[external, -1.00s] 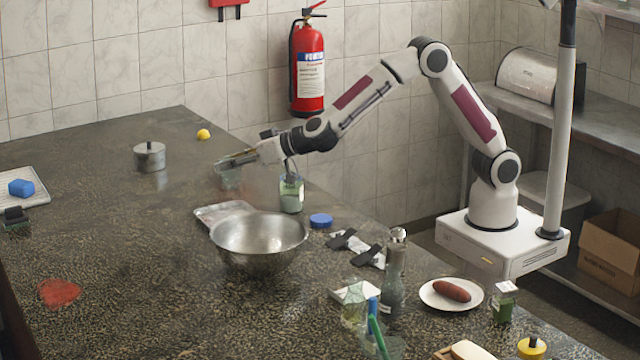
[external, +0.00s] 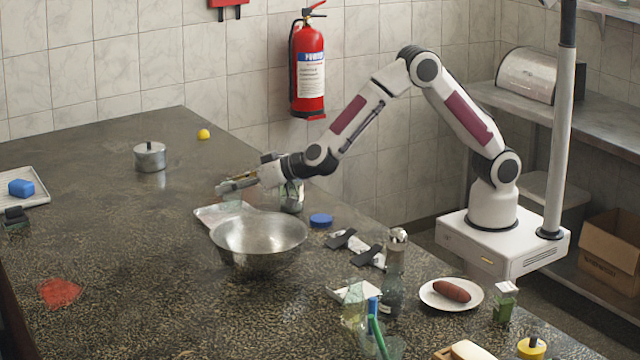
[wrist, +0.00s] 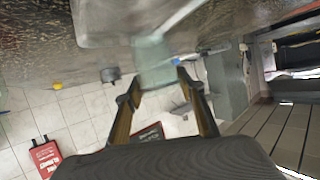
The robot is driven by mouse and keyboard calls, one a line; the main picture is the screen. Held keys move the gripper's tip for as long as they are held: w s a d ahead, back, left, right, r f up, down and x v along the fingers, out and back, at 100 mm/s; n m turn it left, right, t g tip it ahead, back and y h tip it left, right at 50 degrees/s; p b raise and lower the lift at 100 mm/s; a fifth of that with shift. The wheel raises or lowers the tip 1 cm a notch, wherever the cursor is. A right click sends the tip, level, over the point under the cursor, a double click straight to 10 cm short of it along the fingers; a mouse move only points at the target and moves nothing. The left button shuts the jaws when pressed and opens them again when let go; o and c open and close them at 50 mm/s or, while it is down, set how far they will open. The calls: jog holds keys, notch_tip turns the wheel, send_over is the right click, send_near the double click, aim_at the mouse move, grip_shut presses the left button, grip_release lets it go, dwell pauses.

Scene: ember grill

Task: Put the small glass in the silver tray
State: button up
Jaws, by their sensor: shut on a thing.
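The small glass (wrist: 153,60) is clear and slightly greenish, and sits between my two fingertips in the wrist view. My gripper (external: 224,188) is shut on it, just above the far part of the silver tray (external: 206,216). In the external view the glass is hard to make out against the tray. The tray lies flat on the dark counter, its near side hidden behind the steel bowl. I cannot tell whether the glass touches the tray. The tray also shows at the top of the wrist view (wrist: 100,22).
The steel bowl (external: 258,240) stands directly in front of the tray. A jar (external: 292,197) stands right of the tray, partly behind my arm, with a blue lid (external: 321,220) nearby. A lidded pot (external: 150,157) and yellow ball (external: 203,134) are farther back. The counter left of the tray is clear.

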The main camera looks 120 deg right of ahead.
aim_at(241, 195)
jog(key=shift+f, duration=1.85)
jog(key=shift+f, duration=0.15)
jog(key=o, duration=1.2)
jog(key=shift+r, duration=0.2)
jog(key=shift+v, duration=6)
